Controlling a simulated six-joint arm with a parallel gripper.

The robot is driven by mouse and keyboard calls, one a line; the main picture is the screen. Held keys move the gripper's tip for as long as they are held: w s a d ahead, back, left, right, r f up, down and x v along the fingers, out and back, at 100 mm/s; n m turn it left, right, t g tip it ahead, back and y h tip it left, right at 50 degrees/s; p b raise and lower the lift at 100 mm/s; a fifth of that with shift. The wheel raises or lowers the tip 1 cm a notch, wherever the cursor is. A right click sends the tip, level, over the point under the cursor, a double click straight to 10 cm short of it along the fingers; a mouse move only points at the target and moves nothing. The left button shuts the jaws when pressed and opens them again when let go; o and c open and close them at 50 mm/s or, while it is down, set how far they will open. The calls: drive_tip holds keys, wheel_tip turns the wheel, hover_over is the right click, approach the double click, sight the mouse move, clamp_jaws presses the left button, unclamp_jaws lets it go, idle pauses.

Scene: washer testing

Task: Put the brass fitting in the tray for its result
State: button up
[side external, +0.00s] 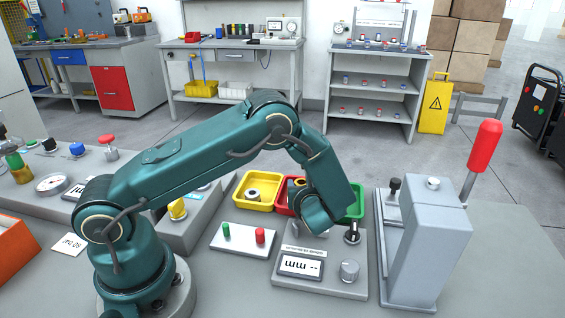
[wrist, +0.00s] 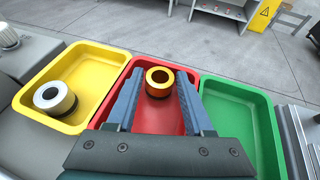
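The brass fitting (wrist: 159,80), a short gold ring with a dark bore, is at the far end of the red tray (wrist: 158,119) in the wrist view. In the side view it shows (side external: 299,182) partly behind my arm. My gripper (wrist: 159,84) has its fingers spread, one on each side of the fitting, with small gaps visible. Whether the fitting rests fully on the tray floor is hard to tell. The yellow tray (wrist: 92,75) is on the left and the green tray (wrist: 236,112) on the right, empty in the wrist view.
A silver ring fitting (wrist: 54,97) sits in the yellow tray. In front of the trays are a measuring unit (side external: 318,285) reading "-- mm" and a panel (side external: 241,240) with green and red buttons. A grey press with a red-handled lever (side external: 484,147) stands to the right.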

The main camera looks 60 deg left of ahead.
drive_tip(key=shift+r, duration=0.1)
drive_tip(key=shift+d+r, duration=0.15)
drive_tip(key=v, duration=1.1)
drive_tip(key=shift+s+d, duration=0.1)
drive_tip(key=shift+s+r, duration=0.15)
drive_tip(key=s+r+n+g+h, duration=0.1)
drive_tip(key=s+n, duration=0.2)
drive_tip(key=n, duration=0.1)
drive_tip(key=s+a+r+n+g+h, duration=0.1)
drive_tip(key=s+r+n+g+h, duration=0.1)
drive_tip(key=s+n, duration=0.1)
drive_tip(key=s+a+r+n+g+h, duration=0.1)
drive_tip(key=s+r+n, duration=0.1)
drive_tip(key=s+n, duration=0.1)
drive_tip(key=shift+s+a+n+g, duration=0.15)
drive_tip(key=shift+s+n+g, duration=0.2)
drive_tip(key=shift+n, duration=0.45)
drive_tip(key=s+d+r+n+t+h, duration=0.3)
drive_tip(key=s+d+r+n+h, duration=0.2)
drive_tip(key=n, duration=0.7)
drive_tip(key=s+d+h, duration=0.1)
drive_tip(key=h, duration=0.1)
drive_tip(key=shift+d+h, duration=0.25)
drive_tip(key=shift+h, duration=0.05)
